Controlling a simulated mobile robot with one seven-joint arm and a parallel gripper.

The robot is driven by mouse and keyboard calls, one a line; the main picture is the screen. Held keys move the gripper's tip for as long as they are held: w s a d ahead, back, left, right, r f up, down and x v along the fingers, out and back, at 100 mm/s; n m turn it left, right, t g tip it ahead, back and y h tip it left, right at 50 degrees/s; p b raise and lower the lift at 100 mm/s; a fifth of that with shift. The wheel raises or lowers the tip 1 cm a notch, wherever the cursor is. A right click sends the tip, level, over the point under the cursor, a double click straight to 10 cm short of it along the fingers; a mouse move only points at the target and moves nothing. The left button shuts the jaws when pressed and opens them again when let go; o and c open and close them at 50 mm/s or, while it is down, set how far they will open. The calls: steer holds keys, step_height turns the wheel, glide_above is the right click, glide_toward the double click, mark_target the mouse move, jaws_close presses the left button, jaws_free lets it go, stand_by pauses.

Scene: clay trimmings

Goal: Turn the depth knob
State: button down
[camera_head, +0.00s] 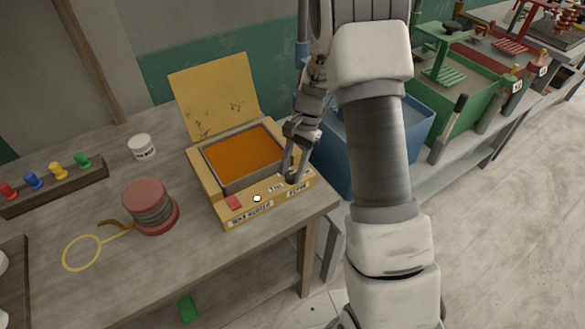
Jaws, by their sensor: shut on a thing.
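A yellow box (204,185) with an open lid (215,95) and an orange-filled basin (242,155) stands on the wooden table. Its front panel carries a red square (233,202), a small pale round part (257,198) and several white labels (250,214), too small to read surely. My gripper (290,177) points down at the right end of this panel, beside a label. It is shut on a small part there, probably the depth knob; the fingers hide it, so its shape and turn cannot be told.
Left on the table are a red-and-grey spool (150,205), a yellow ring with a handle (82,252), a white jar (142,147) and a rack of coloured pegs (55,187). Blue (415,125) and green (470,85) bins stand close on the right. The table's front edge is near.

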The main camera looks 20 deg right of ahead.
steer(key=c, duration=0.8)
jaws_free()
steer(key=shift+o, duration=0.2)
steer(key=v, duration=1.7)
steer(key=shift+d+r, duration=0.1)
